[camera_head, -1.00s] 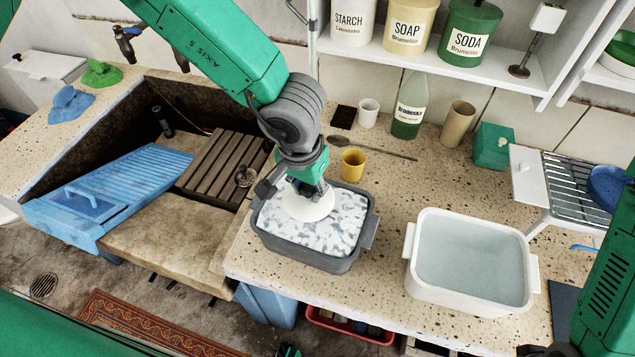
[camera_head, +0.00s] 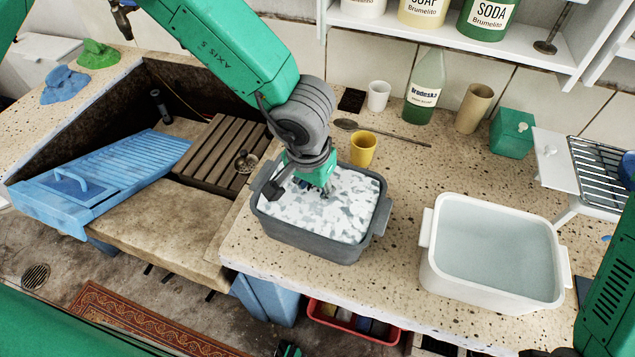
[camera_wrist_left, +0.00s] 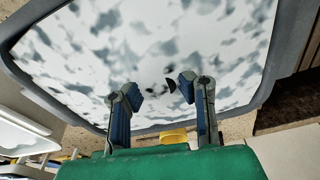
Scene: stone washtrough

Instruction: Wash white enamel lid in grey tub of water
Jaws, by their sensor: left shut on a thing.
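The grey tub (camera_head: 310,246) stands on the speckled counter, full of water under white, patchy suds. My left gripper (camera_head: 327,190) reaches down into it, its fingertips at the suds. In the left wrist view the two fingers (camera_wrist_left: 162,90) stand over the suds, with a small dark knob-like bit (camera_wrist_left: 170,86) between them. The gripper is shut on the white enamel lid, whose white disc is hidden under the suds. My right arm enters at the lower right, its gripper out of frame.
A white tub of clear water (camera_head: 492,292) stands to the right. A yellow cup (camera_head: 363,150) stands just behind the grey tub, beside a long spoon (camera_head: 380,131). A green bottle (camera_head: 424,88) and cups stand farther back. The stone trough with a blue washboard (camera_head: 110,180) lies left.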

